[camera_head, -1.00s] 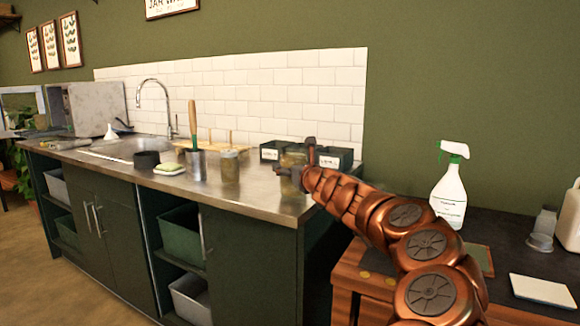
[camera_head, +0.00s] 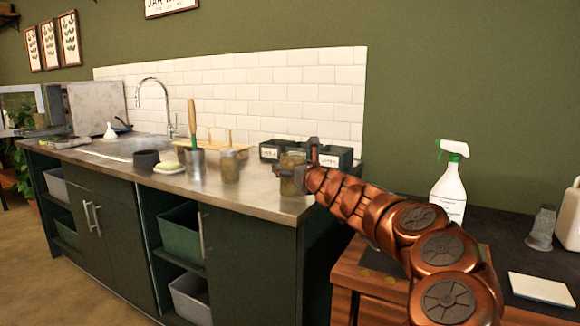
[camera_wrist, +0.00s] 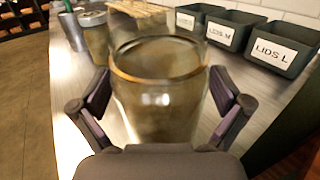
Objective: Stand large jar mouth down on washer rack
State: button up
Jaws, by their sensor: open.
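A large brownish, cloudy glass jar (camera_head: 291,178) stands near the right end of the steel counter, partly hidden by my gripper. In the wrist view the jar (camera_wrist: 158,95) has its round rim upward. My gripper (camera_wrist: 165,95) is open, with one finger on each side of the jar; I cannot tell whether either touches it. In the head view my gripper (camera_head: 300,172) is at the jar's upper part. The wooden washer rack (camera_head: 215,149) with upright pegs stands further back on the counter, and its slats (camera_wrist: 140,18) show at the wrist view's top.
Another cloudy jar (camera_head: 229,167) stands left of the large one, beside a metal cup (camera_head: 195,165) holding a wooden-handled brush. Dark lid bins (camera_head: 335,157) stand behind my gripper. A sponge dish (camera_head: 169,168) and dark bowl (camera_head: 146,159) are further left, near the sink (camera_head: 125,148).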

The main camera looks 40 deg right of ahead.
jog(key=v, duration=1)
jog(key=shift+s, duration=0.2)
jog(key=shift+r, duration=0.1)
